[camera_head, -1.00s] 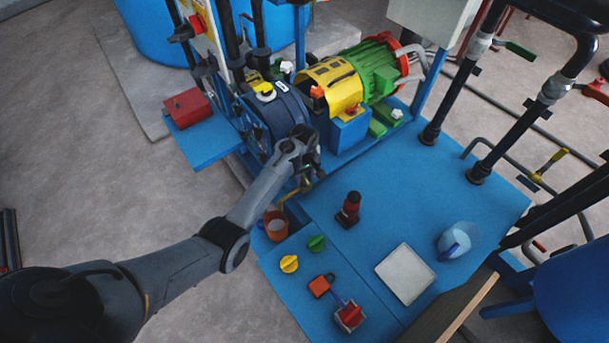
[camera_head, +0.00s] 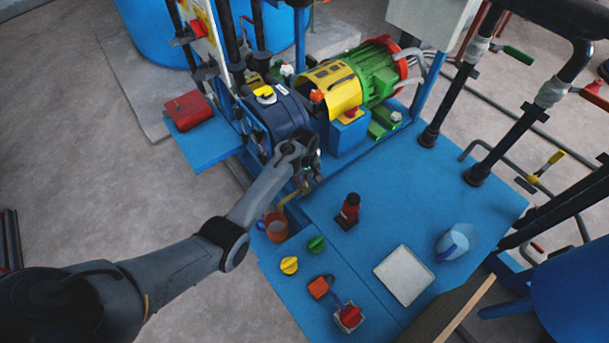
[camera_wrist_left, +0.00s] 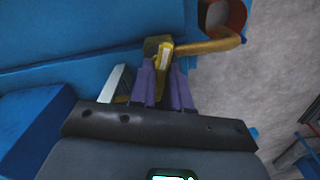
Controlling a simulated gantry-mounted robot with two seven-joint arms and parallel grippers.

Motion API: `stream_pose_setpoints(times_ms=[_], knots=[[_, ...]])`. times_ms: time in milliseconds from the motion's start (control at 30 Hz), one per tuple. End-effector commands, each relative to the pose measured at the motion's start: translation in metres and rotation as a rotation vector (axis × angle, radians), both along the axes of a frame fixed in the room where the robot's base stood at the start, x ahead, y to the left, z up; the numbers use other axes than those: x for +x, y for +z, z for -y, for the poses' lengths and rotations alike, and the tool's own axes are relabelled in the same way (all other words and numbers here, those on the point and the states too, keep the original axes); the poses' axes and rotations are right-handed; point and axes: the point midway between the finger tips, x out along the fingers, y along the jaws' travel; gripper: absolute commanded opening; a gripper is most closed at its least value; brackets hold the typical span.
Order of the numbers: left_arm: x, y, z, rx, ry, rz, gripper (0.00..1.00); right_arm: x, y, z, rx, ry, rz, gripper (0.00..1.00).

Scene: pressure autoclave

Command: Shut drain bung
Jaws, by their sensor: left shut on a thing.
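The brass drain spout (camera_head: 290,198) sticks out low at the front of the dark blue pump body and bends down over an orange cup (camera_head: 276,227). My left gripper (camera_head: 306,182) is at the spout's inner end. In the left wrist view, its purple fingers (camera_wrist_left: 164,82) are shut on the yellow drain bung handle (camera_wrist_left: 165,55), beside the brass spout (camera_wrist_left: 208,46). The cup (camera_wrist_left: 222,14) shows under the spout's open end there. The fingers hide part of the handle, and the bung's seat is not visible. My right gripper is not in view.
The blue deck holds yellow (camera_head: 289,265) and green (camera_head: 316,244) knobs, a red lock (camera_head: 320,287), a red-topped block (camera_head: 349,316), a dark red fitting (camera_head: 348,211), a white tray (camera_head: 404,274) and a clear jug (camera_head: 456,241). The pump body (camera_head: 282,112) stands just behind the gripper.

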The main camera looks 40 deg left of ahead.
Motion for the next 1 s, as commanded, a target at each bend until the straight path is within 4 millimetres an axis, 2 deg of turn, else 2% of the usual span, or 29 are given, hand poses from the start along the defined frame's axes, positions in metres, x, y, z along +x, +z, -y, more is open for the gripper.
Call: stream_pose_setpoints(times_ms=[33,400,1000], knots=[[0.0,0.004,-0.001,0.001,-0.028,-0.002,0.0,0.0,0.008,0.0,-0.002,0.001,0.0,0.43],[0.0,0.004,0.0,0.0,-0.349,-0.002,0.0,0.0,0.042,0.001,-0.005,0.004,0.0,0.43],[0.0,0.001,-0.001,0.0,-0.919,-0.001,0.0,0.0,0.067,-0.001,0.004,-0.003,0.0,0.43]])
